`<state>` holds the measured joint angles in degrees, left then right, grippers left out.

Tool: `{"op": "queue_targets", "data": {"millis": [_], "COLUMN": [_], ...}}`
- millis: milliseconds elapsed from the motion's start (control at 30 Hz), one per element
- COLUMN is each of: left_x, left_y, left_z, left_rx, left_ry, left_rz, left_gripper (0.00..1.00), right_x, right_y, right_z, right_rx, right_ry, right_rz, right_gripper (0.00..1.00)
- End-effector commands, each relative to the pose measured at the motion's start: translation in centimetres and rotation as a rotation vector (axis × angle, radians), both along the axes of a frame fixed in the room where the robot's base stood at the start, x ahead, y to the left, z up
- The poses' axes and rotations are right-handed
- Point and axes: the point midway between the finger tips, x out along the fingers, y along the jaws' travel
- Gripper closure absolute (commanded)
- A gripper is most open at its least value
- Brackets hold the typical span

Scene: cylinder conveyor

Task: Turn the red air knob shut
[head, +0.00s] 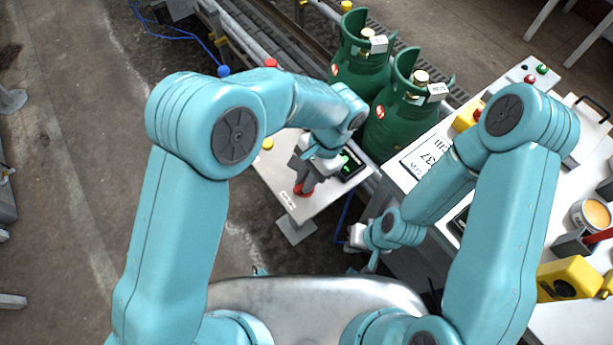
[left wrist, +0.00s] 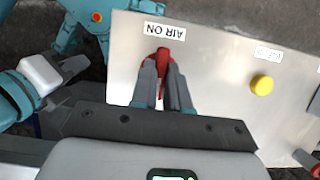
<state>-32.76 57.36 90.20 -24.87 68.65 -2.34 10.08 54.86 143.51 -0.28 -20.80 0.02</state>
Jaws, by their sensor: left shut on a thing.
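The red air knob (left wrist: 163,58) sits on a light metal panel (left wrist: 215,60) beside a label reading AIR ON. My left gripper (left wrist: 163,95) is shut on the knob, with a finger on each side of it. In the head view the knob (head: 302,190) shows just below my left gripper (head: 305,178), on the panel at the centre. My right gripper (head: 362,240) hangs low beside the white table; its fingers are too small and partly hidden to judge.
A yellow button (left wrist: 262,85) is on the same panel, right of the knob. Two green cylinders (head: 392,118) stand on the conveyor behind. The white table (head: 560,322) at the right holds a yellow device (head: 568,280) and a tin (head: 590,215).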

Motion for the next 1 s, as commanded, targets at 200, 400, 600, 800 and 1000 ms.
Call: {"op": "queue_targets", "data": {"millis": [200, 400, 600, 800, 1000], "left_x": [0.1, 0.1, 0.1, 0.0, 0.1], "left_y": [-0.2, -0.2, -0.1, -0.1, 0.0], "left_z": [0.0, 0.0, 0.0, 0.0, 1.5], "left_rx": [-0.005, -0.006, -0.005, -0.003, -0.002], "left_ry": [-0.006, -0.005, -0.004, -0.002, -0.002], "left_rz": [-0.014, -0.013, -0.012, -0.011, -0.009], "left_gripper": [1.00, 1.00, 0.60, 0.60, 0.60], "right_x": [0.0, 0.0, 0.0, 0.0, 0.0], "right_y": [0.0, 0.0, 0.0, 0.0, 0.0], "right_z": [0.0, 0.0, 0.0, 0.0, 1.1], "right_rx": [0.000, 0.000, 0.000, 0.000, 0.000], "right_ry": [0.000, 0.000, 0.000, 0.000, 0.000], "right_rz": [0.000, 0.000, 0.000, 0.000, 0.000], "right_gripper": [1.00, 1.00, 1.00, 1.00, 1.00]}}
